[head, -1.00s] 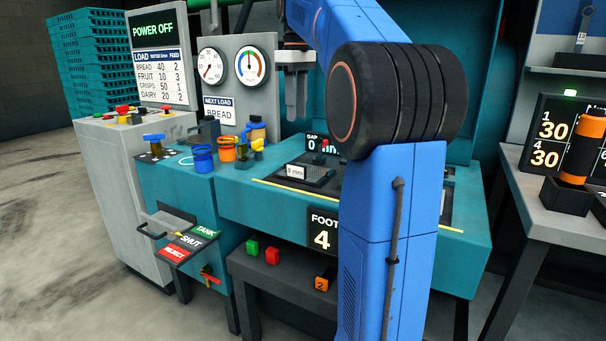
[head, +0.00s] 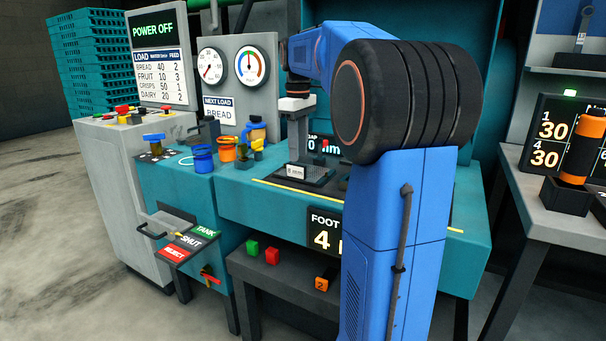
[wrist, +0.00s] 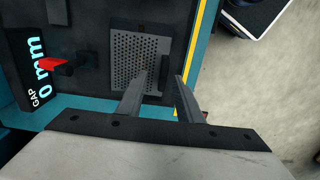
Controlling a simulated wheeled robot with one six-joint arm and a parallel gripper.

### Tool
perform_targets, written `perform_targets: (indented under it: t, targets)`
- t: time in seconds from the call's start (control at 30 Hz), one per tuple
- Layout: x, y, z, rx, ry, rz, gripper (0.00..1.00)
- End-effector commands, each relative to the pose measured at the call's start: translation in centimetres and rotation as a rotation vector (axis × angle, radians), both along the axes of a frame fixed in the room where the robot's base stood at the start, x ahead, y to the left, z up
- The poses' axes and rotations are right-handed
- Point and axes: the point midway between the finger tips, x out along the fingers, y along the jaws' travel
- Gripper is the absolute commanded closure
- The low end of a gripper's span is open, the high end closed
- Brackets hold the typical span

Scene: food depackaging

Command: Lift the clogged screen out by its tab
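The screen is a grey perforated plate (wrist: 135,50) set in the dark machine top. Its holes look mostly dark, and I cannot tell how clogged they are. A dark upright tab (wrist: 165,74) stands at its right edge in the wrist view. My gripper (wrist: 160,75) is open, with one finger on each side of the tab and gaps still showing. In the head view my gripper (head: 298,155) points down over the screen area, just behind a small white label (head: 296,171). The arm and gripper partly hide the screen there.
A gap display reading 0 mm (wrist: 38,72) and a red-tipped lever (wrist: 55,65) stand left of the screen in the wrist view. A yellow line (wrist: 198,40) marks the teal table's edge. Colored cups (head: 202,157) and a valve stand left in the head view.

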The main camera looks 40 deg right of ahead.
Motion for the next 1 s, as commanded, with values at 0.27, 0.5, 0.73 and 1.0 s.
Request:
perform_targets:
  t: [0.27,0.5,0.73,1.0]
  targets:
    - [-0.4,0.5,-2.7,0.001,0.003,0.001,0.67]
    - [-0.4,0.6,-5.1,0.000,0.000,0.000,0.67]
    - [-0.3,0.6,-5.3,0.000,0.000,0.000,0.67]
    - [-0.3,0.6,-5.3,0.000,0.000,0.000,1.00]
